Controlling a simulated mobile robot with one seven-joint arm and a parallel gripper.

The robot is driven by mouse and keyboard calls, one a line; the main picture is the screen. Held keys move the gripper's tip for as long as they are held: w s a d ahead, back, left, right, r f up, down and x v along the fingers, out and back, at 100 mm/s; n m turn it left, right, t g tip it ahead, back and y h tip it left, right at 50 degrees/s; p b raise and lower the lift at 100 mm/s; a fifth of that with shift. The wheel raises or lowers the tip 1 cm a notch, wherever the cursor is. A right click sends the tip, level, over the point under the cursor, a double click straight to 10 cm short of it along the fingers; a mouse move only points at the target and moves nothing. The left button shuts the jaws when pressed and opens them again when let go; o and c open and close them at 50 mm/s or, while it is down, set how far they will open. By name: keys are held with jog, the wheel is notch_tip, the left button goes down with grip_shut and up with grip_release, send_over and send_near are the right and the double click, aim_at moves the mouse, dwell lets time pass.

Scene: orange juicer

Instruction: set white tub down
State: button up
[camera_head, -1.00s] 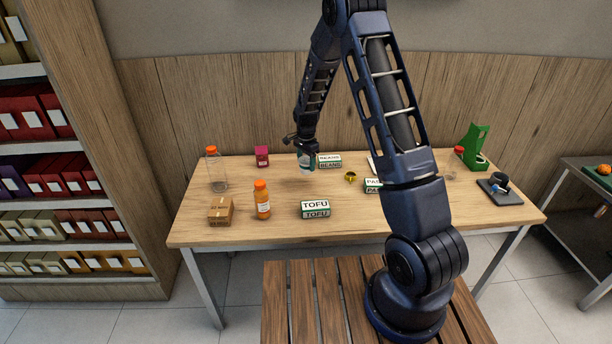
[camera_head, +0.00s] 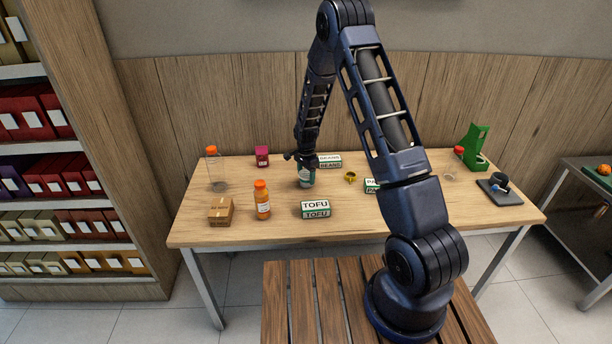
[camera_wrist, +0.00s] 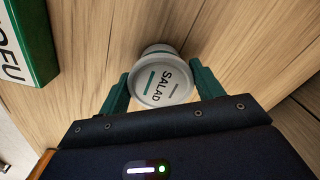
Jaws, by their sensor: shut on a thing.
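The white tub (camera_wrist: 160,84) has a round lid marked SALAD with a green stripe. In the wrist view it sits between the two green fingers of my gripper (camera_wrist: 158,92), which is shut on it. In the head view my gripper (camera_head: 305,163) is over the middle back of the wooden table (camera_head: 370,215). The tub (camera_head: 306,180) shows under it, at or close to the tabletop; I cannot tell whether its base touches.
The TOFU box (camera_head: 315,209) lies in front of the tub. The BEANS box (camera_head: 330,160) is behind and right, and a small yellow cup (camera_head: 350,177) is to the right.

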jog(key=o, duration=1.1)
jog(key=shift+f, duration=0.1)
notch_tip(320, 180, up, 11)
notch_tip(320, 180, up, 15)
jog(key=n+t, duration=0.1)
jog(key=n, duration=0.2)
send_over(306, 174)
jog(key=s+d, duration=0.6)
jog(key=d, duration=0.1)
jog(key=s+d+r+n+t, duration=0.1)
jog(key=s+d+r+n, duration=0.15)
jog(key=s+r, duration=0.35)
jog(key=s+d+r+n+t, duration=0.1)
jog(key=s+d+r, duration=0.3)
jog(key=s, duration=0.4)
jog(key=s+d+r+n, duration=0.2)
jog(key=s+d+r, duration=0.25)
jog(key=s, duration=0.25)
jog(key=shift+s+d+r+n+t, duration=0.25)
jog(key=shift+s+d+n, duration=0.2)
jog(key=shift+s, duration=1.5)
jog(key=shift+s+d+r+n+t, duration=0.25)
jog(key=shift+s+n, duration=0.2)
jog(key=shift+s, duration=1.5)
jog(key=shift+s+d+r+n+t, duration=0.25)
jog(key=shift+s+d+n, duration=0.2)
jog(key=shift+s, duration=1.5)
